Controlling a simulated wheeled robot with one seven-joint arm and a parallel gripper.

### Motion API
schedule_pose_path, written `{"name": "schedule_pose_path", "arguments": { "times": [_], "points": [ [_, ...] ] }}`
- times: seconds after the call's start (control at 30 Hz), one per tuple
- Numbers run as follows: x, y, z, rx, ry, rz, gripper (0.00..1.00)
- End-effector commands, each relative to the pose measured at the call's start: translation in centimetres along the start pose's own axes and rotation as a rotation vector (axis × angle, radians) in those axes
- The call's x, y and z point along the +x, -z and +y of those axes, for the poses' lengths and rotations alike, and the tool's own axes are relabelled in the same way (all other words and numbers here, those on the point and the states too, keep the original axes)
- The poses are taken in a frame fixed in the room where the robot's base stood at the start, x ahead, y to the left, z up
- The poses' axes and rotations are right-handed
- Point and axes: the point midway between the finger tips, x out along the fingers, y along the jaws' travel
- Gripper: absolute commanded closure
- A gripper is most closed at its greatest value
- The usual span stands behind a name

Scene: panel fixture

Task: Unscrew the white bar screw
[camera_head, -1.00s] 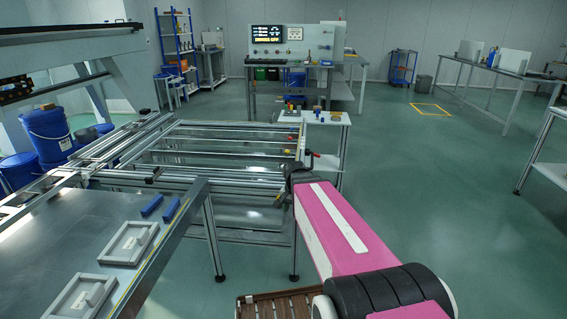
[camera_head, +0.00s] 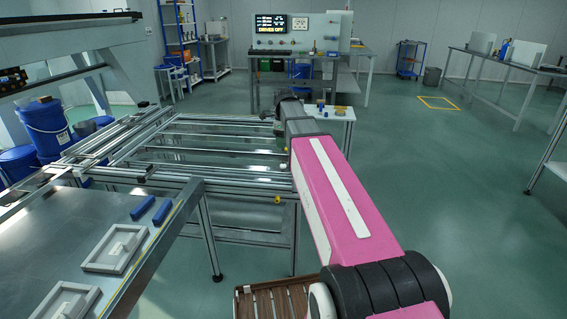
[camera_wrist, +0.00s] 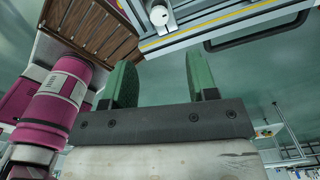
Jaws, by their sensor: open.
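A white round knob, which looks like the white bar screw (camera_wrist: 158,13), shows at the top edge of the wrist view, on the side of an aluminium rail. My gripper (camera_wrist: 163,78) is open, its two green fingers apart with nothing between them. The knob lies beyond the fingertips, roughly in line with the gap and not touched. In the head view a small pale knob (camera_head: 283,167) sits at the right side of the frame; I cannot tell whether it is the same one. My gripper is mostly hidden behind my arm there.
The aluminium frame (camera_head: 215,151) with crossbars stands left of my arm. A small white table (camera_head: 338,114) with small parts stands behind it. A metal worktable (camera_head: 60,235) with grey trays is at the front left. The floor on the right is open.

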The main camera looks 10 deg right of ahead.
Motion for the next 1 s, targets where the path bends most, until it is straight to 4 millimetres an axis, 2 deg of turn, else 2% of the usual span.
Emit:
{"name": "schedule_pose_path", "arguments": {
  "times": [0.6,0.8,1.0],
  "points": [
    [8.5,0.0,0.0,-0.004,0.000,0.000,0.47],
    [10.1,0.0,0.0,-0.004,0.000,0.000,0.47],
    [10.6,0.0,0.0,-0.004,0.001,-0.001,0.47]
  ]
}}
